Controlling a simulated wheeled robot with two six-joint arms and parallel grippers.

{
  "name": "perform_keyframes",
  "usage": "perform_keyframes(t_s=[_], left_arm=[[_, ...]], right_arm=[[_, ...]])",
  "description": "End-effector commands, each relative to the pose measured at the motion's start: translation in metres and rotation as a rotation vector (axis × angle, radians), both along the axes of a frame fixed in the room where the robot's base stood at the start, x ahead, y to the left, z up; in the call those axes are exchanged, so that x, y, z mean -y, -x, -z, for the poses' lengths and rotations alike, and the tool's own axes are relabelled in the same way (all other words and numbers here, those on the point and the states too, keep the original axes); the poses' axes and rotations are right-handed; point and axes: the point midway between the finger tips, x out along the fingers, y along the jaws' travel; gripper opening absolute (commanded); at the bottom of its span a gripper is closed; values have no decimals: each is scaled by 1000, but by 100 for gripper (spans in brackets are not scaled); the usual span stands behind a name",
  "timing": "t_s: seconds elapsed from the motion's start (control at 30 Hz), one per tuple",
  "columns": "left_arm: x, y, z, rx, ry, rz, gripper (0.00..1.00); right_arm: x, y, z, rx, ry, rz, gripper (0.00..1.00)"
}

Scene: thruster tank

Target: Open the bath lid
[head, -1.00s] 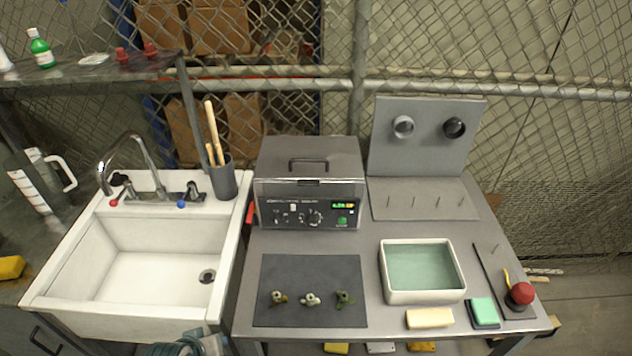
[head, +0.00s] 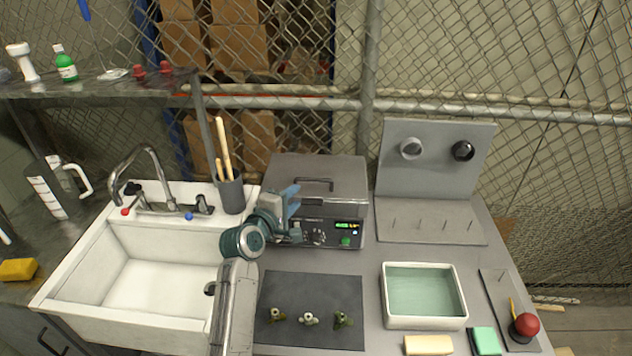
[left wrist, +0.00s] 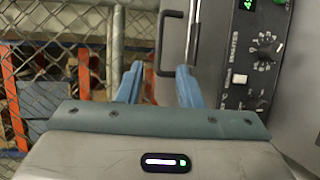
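The bath (head: 354,207) is a grey metal box with a control panel and a lit green display on its front. Its lid (head: 345,168) is closed and has a dark bar handle (head: 314,182) on top. My left gripper (head: 295,212) is in front of the bath's left part and hides part of the panel. In the left wrist view its two blue fingers (left wrist: 158,75) are apart with nothing held between them. The handle (left wrist: 160,45) shows beyond the fingertips there; contact cannot be seen. My right gripper is not in view.
A white sink (head: 150,285) with a tap is at the left, with a dark cup of wooden tools (head: 231,192) behind. A dark mat (head: 285,290) with several small parts lies before the bath. A white tray (head: 387,322) and an upright grey panel (head: 438,180) stand to the right.

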Motion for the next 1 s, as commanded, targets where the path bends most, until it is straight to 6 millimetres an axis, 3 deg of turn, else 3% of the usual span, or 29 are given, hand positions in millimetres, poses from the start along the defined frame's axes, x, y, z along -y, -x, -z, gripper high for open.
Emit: perform_keyframes(t_s=[0.17, 0.6, 1.0], left_arm=[[6, -14, -1, -1, 7, 0, 32], [32, -77, 12, -2, 4, 0, 32], [41, -97, 19, 0, 2, 0, 32]], right_arm=[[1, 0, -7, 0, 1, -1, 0], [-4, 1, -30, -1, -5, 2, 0], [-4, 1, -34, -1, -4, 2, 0]])
